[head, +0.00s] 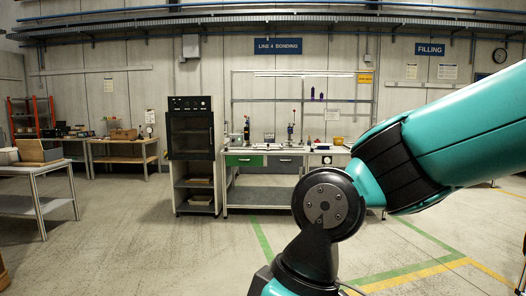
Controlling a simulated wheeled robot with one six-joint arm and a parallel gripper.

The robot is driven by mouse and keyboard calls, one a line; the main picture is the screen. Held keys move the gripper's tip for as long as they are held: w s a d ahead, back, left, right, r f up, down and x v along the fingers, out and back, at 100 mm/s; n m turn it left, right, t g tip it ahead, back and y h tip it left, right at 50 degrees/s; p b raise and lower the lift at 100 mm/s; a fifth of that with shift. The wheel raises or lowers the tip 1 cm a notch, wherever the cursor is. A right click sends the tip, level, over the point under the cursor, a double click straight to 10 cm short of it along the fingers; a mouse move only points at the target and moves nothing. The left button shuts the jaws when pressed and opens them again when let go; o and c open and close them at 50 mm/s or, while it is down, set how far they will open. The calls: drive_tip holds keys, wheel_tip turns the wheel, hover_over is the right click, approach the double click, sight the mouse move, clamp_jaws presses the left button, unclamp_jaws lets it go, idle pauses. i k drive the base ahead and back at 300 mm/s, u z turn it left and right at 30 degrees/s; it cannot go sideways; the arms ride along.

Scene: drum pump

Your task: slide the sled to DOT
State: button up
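I cannot make out a sled or a mark reading DOT in the head view. A workbench (240,187) stands at the back under a "LINE 4 BONDING" sign (278,46). It carries small stands and devices (291,128) that are too small to tell apart. My own teal and black arm fills the right side of the view and hides part of the bench's right end. My gripper is not in view.
A tall black cabinet (191,135) stands left of the bench. Tables (125,145) and a grey cart (38,183) are at the left, with an orange rack (32,118) behind. The floor (150,245) between is open. Green and yellow lines mark the floor.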

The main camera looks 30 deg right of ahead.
sight(268, 145)
drive_tip(key=z, duration=0.45)
drive_tip(key=i, duration=1.7)
drive_tip(key=z, duration=0.9)
drive_tip(key=i, duration=4.2)
drive_tip(key=u, duration=0.85)
drive_tip(key=i, duration=2)
drive_tip(key=u, duration=0.6)
